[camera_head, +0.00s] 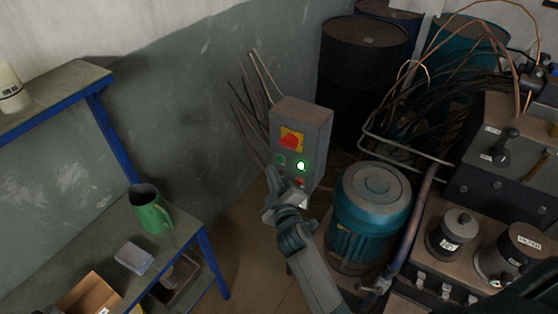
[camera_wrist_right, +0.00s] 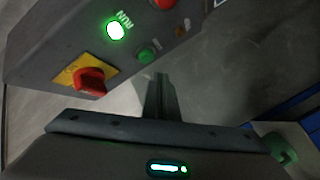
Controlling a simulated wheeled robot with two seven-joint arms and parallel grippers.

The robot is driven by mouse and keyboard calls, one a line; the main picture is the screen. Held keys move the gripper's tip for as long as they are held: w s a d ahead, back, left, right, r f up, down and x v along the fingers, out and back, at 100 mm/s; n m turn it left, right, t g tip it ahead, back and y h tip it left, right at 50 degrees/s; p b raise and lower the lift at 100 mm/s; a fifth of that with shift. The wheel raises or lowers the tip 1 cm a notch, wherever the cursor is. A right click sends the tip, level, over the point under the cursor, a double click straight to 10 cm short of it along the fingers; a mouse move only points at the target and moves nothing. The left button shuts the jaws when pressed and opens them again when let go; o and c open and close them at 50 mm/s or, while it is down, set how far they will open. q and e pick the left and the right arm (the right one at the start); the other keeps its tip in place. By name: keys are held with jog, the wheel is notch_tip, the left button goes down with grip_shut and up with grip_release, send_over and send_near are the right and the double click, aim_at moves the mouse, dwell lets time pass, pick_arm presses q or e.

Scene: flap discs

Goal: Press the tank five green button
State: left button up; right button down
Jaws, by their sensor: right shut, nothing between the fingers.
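A grey control box (camera_head: 303,124) stands in the middle of the head view. It has a red rotary switch (camera_head: 291,140) on a yellow plate, a lit green lamp (camera_head: 301,166), a dark green button (camera_head: 281,160) and a red button (camera_head: 299,182). In the right wrist view the lit lamp (camera_wrist_right: 116,30) is marked RUN, and the unlit green button (camera_wrist_right: 146,56) is beside it. My right gripper (camera_head: 271,178) is shut and empty. Its fingertips (camera_wrist_right: 161,78) are close to the green button; I cannot tell whether they touch. No tank-five label is readable. My left gripper is not in view.
A blue motor (camera_head: 370,205) stands right of the box. A workbench with labelled parts (camera_head: 480,115) is at right. A blue-framed table (camera_head: 185,226) with a green mug (camera_head: 150,209) is at left.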

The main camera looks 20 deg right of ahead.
jog(key=shift+s+a, duration=1.1)
jog(key=shift+a, duration=0.25)
jog(key=s+a+f+g+y+b, duration=0.15)
jog(key=s+f, duration=0.25)
jog(key=f, duration=0.8)
jog(key=s+a+f+g+b, duration=0.1)
jog(key=s+f+g, duration=0.2)
jog(key=f, duration=0.9)
jog(key=s+d+f+m+g, duration=0.1)
jog(key=s+f+g, duration=0.1)
jog(key=s+f, duration=0.55)
jog(key=s+f+m+g, duration=0.15)
jog(key=s+f, duration=0.35)
jog(key=f, duration=0.5)
jog(key=s+d+f+m+g+b, duration=0.1)
jog(key=s+f, duration=0.5)
jog(key=s, duration=0.6)
jog(key=s+d+f+m+g+b, duration=0.1)
jog(key=s+d+f+g, duration=0.3)
jog(key=s, duration=0.9)
jog(key=s+d+f+m+g+b, duration=0.1)
jog(key=s+d+f+g, duration=0.2)
jog(key=s+f, duration=0.7)
jog(key=s, duration=0.3)
jog(key=shift+d+m, duration=0.35)
jog(key=shift+d, duration=0.05)
jog(key=shift+w, duration=0.1)
